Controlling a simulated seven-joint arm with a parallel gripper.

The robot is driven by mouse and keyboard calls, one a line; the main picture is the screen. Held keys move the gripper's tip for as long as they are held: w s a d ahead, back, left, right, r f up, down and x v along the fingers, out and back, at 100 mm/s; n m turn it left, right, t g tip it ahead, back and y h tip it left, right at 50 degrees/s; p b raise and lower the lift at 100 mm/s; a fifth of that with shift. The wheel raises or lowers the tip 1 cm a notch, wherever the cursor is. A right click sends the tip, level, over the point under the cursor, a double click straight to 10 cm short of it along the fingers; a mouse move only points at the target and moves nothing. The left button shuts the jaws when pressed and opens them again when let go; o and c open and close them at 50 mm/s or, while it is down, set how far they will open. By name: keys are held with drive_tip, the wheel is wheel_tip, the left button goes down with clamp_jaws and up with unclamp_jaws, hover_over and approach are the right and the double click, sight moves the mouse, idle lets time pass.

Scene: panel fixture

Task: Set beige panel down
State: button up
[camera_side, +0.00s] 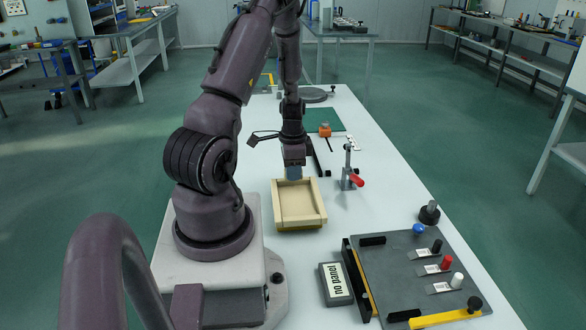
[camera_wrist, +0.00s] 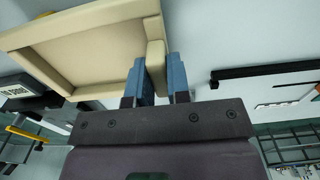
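The beige panel (camera_side: 299,203), a shallow tray shape with raised rims, is on or just above the white table in the middle of the side view. I cannot tell whether there is a gap under it. My gripper (camera_side: 293,174) is at its far edge, pointing down. In the wrist view, the panel (camera_wrist: 85,50) fills the upper left. The blue fingers of my gripper (camera_wrist: 160,78) are on both sides of one rim, with no clear gap, so it looks shut on that rim.
A dark grey fixture plate (camera_side: 440,270) with black, red, white and blue knobs is at the front right. A box reading "no panel" (camera_side: 336,284) sits left of it. A red-handled toggle clamp (camera_side: 350,175) stands right of the panel. Bare table lies between panel and fixture.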

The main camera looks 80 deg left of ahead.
drive_tip(key=o, duration=0.4)
drive_tip(key=shift+r, duration=0.15)
wheel_tip(320, 180, up, 12)
drive_tip(key=w+d+r+t, duration=0.1)
drive_tip(key=w+d+r, duration=0.4)
drive_tip(key=d+r, duration=0.1)
drive_tip(key=d+r+t, duration=0.1)
drive_tip(key=d+r, duration=0.2)
drive_tip(key=d, duration=0.5)
drive_tip(key=s+d+r+t, duration=0.1)
drive_tip(key=d+r, duration=0.3)
drive_tip(key=d, duration=0.4)
drive_tip(key=s+d+r+t, duration=0.1)
drive_tip(key=d+r, duration=0.3)
drive_tip(key=d, duration=0.4)
drive_tip(key=shift+d+t, duration=0.35)
drive_tip(key=shift+t, duration=0.45)
